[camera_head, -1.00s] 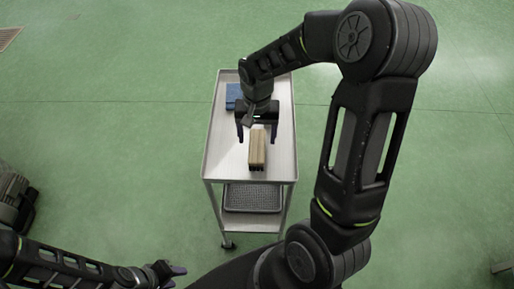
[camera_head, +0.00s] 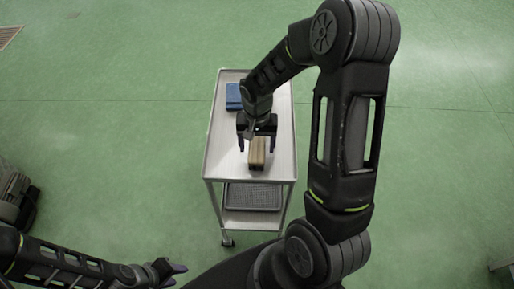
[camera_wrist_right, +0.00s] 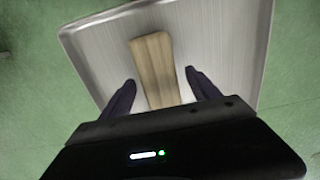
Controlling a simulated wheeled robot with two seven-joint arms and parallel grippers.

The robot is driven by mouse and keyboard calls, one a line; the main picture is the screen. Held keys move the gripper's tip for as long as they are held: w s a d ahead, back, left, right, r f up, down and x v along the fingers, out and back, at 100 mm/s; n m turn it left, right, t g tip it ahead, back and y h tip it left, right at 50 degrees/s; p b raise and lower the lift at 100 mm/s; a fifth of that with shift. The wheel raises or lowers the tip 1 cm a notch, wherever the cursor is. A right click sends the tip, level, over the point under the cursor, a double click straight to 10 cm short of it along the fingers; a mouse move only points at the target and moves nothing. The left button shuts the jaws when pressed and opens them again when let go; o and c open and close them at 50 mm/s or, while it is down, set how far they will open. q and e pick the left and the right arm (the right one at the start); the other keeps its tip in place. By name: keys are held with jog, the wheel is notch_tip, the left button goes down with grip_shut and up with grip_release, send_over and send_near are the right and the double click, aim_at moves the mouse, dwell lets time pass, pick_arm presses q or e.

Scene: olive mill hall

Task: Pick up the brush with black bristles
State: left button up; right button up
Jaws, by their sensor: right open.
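The brush (camera_head: 257,150) lies on the top of a metal cart, its pale wooden back up and a dark edge at its near end. Its bristles are mostly hidden beneath. My right gripper (camera_head: 256,146) is open over the brush, with a finger to each side of it. In the right wrist view, the wooden back (camera_wrist_right: 154,62) runs between the two fingertips (camera_wrist_right: 160,79), with a gap on both sides. My left gripper (camera_head: 175,275) is at the bottom of the head view, far from the cart, with its fingers apart and empty.
The cart top (camera_head: 222,150) has a raised rim. A blue item (camera_head: 234,97) lies at its far left, behind my right gripper. A grey tray (camera_head: 252,197) sits on the lower shelf. Green floor surrounds the cart, and dark machinery (camera_head: 14,200) stands at the left edge.

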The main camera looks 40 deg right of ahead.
aim_at(257, 145)
grip_shut()
dwell(0.8)
notch_tip(257, 145, up, 10)
jog(key=shift+r+b, duration=0.1)
jog(key=shift+b, duration=0.55)
jog(key=c, duration=0.6)
grip_release()
jog(key=c, duration=0.7)
